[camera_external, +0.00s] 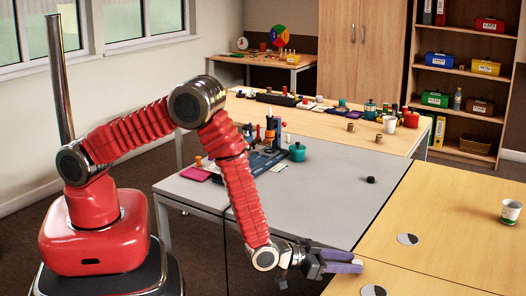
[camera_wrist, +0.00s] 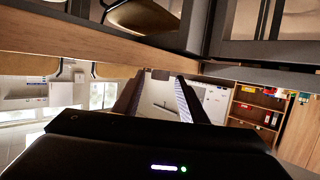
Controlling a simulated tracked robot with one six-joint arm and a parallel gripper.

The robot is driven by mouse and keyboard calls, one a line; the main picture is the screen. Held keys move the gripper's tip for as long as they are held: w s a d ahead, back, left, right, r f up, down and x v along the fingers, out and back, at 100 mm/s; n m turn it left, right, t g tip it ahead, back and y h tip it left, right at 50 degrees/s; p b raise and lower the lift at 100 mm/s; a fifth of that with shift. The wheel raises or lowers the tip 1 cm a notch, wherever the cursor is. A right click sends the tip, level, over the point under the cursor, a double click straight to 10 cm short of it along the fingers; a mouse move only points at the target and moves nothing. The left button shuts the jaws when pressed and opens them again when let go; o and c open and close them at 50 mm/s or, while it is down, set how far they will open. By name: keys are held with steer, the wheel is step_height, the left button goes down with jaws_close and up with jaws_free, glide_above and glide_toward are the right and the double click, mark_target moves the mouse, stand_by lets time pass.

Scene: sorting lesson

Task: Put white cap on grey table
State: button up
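The grey table (camera_external: 330,205) is in the middle of the external view, with a small black round piece (camera_external: 371,180) on its right part. I cannot make out a white cap in either view. My gripper (camera_external: 350,262) is low at the front, by the near edge of the wooden table, its purple-padded fingers pointing right. In the wrist view its two dark fingers (camera_wrist: 156,82) stand apart, with nothing seen between them. It is open and empty.
A white cup (camera_external: 510,212) and a grey-and-white disc (camera_external: 407,239) are on the wooden table (camera_external: 455,215) at right; another disc (camera_external: 374,290) is near the bottom edge. A blue rack (camera_external: 265,160) and teal pot (camera_external: 297,152) stand on the grey table's far side. Its middle is clear.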

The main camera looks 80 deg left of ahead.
steer(key=v, duration=1.3)
steer(key=shift+s+d, duration=0.2)
steer(key=shift+s, duration=0.05)
steer(key=shift+r, duration=0.1)
steer(key=s+a+r+g+h, duration=0.15)
steer(key=a+r, duration=0.25)
steer(key=r, duration=0.6)
steer(key=s+a+r+g+h, duration=0.1)
steer(key=a+r+g, duration=0.25)
steer(key=r, duration=0.65)
steer(key=s+a+r+g+y, duration=0.1)
steer(key=s+a+r, duration=0.3)
steer(key=s+a, duration=0.4)
steer(key=s+a+r+g+y, duration=0.1)
steer(key=s+a+r+g, duration=0.2)
steer(key=s+a, duration=0.6)
steer(key=s+r, duration=0.2)
steer(key=s, duration=0.5)
steer(key=shift+s+a, duration=0.3)
steer(key=shift+s, duration=0.05)
